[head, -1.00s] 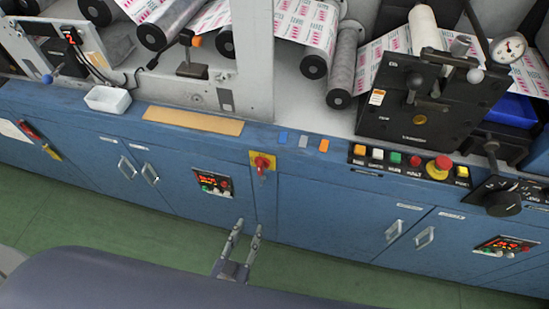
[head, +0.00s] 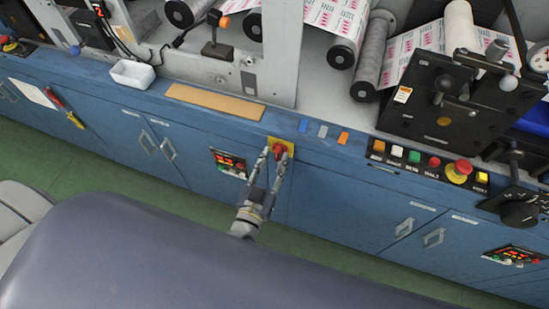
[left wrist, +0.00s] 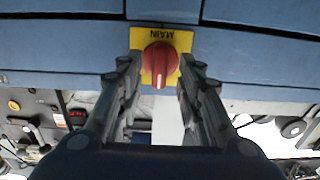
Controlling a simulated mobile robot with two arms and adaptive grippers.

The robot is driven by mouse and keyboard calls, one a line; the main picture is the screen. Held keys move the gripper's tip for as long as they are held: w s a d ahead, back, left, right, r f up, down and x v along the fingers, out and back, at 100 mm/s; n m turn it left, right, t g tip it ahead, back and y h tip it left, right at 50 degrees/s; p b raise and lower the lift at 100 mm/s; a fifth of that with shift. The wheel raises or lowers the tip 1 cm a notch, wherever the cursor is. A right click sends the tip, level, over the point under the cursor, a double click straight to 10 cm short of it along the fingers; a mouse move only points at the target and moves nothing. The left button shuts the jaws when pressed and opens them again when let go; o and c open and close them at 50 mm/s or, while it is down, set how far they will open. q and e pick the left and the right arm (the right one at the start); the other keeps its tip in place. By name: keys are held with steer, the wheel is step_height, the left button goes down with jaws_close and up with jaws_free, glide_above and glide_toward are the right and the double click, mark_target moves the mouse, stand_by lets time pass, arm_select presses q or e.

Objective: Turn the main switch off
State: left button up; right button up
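The main switch is a red rotary knob (head: 279,149) on a yellow plate (head: 289,143), on the blue cabinet's front below its top edge. In the left wrist view the knob (left wrist: 160,58) shows upside down, under the inverted word MAIN, with its grip bar upright in the picture. My left gripper (head: 272,158) is at the switch. Its fingers (left wrist: 161,68) are spread, one on each side of the knob. I cannot tell whether either finger touches it. My right gripper is in neither view.
A small control panel (head: 229,163) sits left of the switch. A button row with a red emergency stop (head: 459,171) is to the right. A white tray (head: 133,74) and a tan board (head: 215,101) lie on the ledge above. Green floor is clear below.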

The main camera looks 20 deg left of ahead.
arm_select(q)
steer(key=shift+w, duration=0.35)
jaws_close()
steer(key=shift+n, duration=0.3)
steer(key=n, duration=0.2)
steer(key=shift+n, duration=0.3)
steer(key=n, duration=0.3)
steer(key=shift+a+n, duration=0.1)
steer(key=shift+n, duration=0.2)
steer(key=n, duration=0.5)
steer(key=shift+f+b, duration=0.2)
steer(key=shift+b, duration=0.1)
steer(key=n+b, duration=0.1)
steer(key=n, duration=0.5)
steer(key=shift+a+f, duration=0.1)
steer(key=shift+b, duration=0.3)
